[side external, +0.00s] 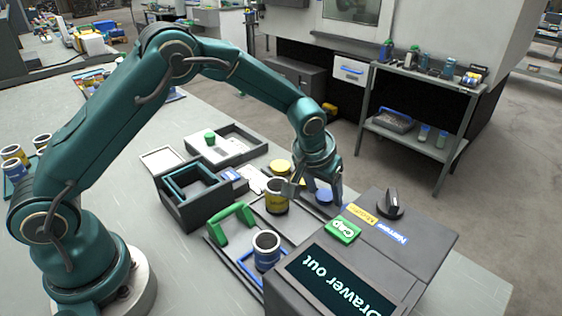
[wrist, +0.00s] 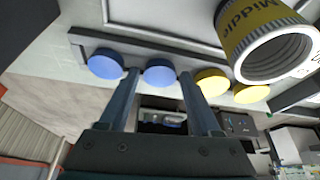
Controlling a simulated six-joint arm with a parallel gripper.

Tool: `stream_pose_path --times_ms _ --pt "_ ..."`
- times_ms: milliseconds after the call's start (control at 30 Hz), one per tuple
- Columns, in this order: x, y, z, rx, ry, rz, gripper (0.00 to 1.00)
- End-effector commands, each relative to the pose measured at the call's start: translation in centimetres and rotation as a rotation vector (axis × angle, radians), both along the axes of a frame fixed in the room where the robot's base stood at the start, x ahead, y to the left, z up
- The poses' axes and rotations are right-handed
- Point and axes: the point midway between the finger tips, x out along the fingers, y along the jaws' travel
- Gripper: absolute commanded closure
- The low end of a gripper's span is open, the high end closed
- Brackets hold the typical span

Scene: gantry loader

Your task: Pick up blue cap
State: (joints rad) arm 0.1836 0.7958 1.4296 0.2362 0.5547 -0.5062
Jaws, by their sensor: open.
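Two round blue caps lie in a row in the wrist view, one at the left (wrist: 105,64) and one nearer the middle (wrist: 159,76). One blue cap (side external: 323,196) shows in the side view, partly behind a finger. My gripper (side external: 313,190) is open and empty, low over the cap row. In the wrist view its fingertips (wrist: 160,78) lie to either side of the middle blue cap, the left one between the two blue caps. I cannot tell how far above the caps they are.
Two yellow caps (wrist: 212,80) continue the row. An open jar with a yellow "Middle" label (side external: 277,198) stands close to my gripper. A blue-labelled jar (side external: 266,252), a green handle (side external: 231,222) and a dark box (side external: 195,212) are nearby. A control box (side external: 372,240) reads "Drawer out".

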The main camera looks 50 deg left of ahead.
Motion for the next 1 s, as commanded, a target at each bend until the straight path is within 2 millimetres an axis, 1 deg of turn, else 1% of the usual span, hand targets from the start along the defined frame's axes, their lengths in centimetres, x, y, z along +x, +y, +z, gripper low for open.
stream_pose_path --times_ms 100,133,167,200,267,300,533,667,833,933,967,1000 --pt "0.0 0.0 0.0 0.0 0.0 0.0 0.35" --pt "0.0 0.0 0.0 0.0 0.0 0.0 0.43" --pt "0.0 0.0 0.0 0.0 0.0 0.0 0.54" --pt "0.0 0.0 0.0 0.0 0.0 0.0 0.7" --pt "0.0 0.0 0.0 0.0 0.0 0.0 0.93" --pt "0.0 0.0 0.0 0.0 0.0 0.0 1.0" --pt "0.0 0.0 0.1 0.0 0.0 0.0 1.0" --pt "0.0 0.0 0.5 0.0 -0.001 0.0 1.0" --pt "0.1 0.0 2.3 -0.002 -0.004 0.001 1.0" --pt "0.1 0.0 4.2 -0.001 -0.006 0.0 1.0" --pt "0.0 0.3 4.6 -0.002 -0.005 0.003 1.0" --pt "-0.3 1.3 5.0 -0.001 -0.003 0.006 1.0"
